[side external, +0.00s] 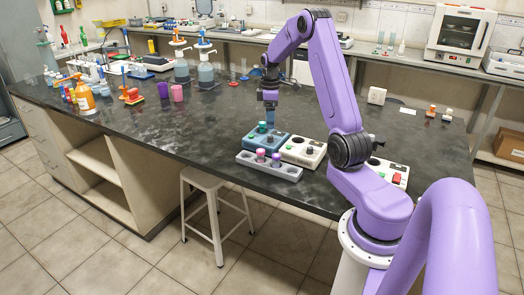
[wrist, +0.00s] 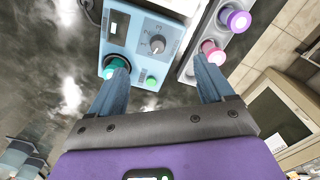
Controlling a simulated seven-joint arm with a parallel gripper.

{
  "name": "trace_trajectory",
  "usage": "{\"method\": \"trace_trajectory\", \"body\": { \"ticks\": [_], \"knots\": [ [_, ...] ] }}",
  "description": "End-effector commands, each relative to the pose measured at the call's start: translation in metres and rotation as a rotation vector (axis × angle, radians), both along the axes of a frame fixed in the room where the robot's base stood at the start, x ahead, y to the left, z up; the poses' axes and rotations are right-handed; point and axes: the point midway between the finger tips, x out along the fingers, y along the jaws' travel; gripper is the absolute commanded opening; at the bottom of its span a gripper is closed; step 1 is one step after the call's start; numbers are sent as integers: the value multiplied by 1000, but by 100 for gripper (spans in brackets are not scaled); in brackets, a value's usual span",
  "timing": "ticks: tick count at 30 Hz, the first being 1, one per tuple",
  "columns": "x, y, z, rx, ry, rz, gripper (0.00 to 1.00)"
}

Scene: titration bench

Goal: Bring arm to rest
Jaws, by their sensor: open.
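My gripper (side external: 270,110) hangs pointing down above the blue device at the near edge of the dark bench. In the wrist view my gripper (wrist: 162,80) has its two blue-grey fingers spread wide apart with nothing between them. The blue device (side external: 266,140) has a grey knob and green parts; it also shows in the wrist view (wrist: 128,35). A teal-topped vial (side external: 262,127) stands on the device; in the wrist view the left fingertip overlaps the teal cap (wrist: 114,66), and I cannot tell if they touch.
A grey rack (side external: 245,158) with pink- and purple-capped vials (side external: 261,153) lies in front of the blue device. A white device (side external: 303,151) stands to its right. Bottles, cups and glassware crowd the bench's left. A stool (side external: 215,210) stands below the bench edge. The bench's middle is clear.

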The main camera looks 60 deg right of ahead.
Motion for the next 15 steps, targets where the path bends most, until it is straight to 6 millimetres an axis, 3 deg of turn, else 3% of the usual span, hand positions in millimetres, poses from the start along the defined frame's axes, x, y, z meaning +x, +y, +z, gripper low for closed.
{"method": "trace_trajectory", "body": {
  "ticks": [5,10,15],
  "knots": [
    [14,46,11,-2,-5,47,81],
    [21,118,26,-3,-7,110,81],
    [11,187,39,-2,-11,171,81]
  ]
}}
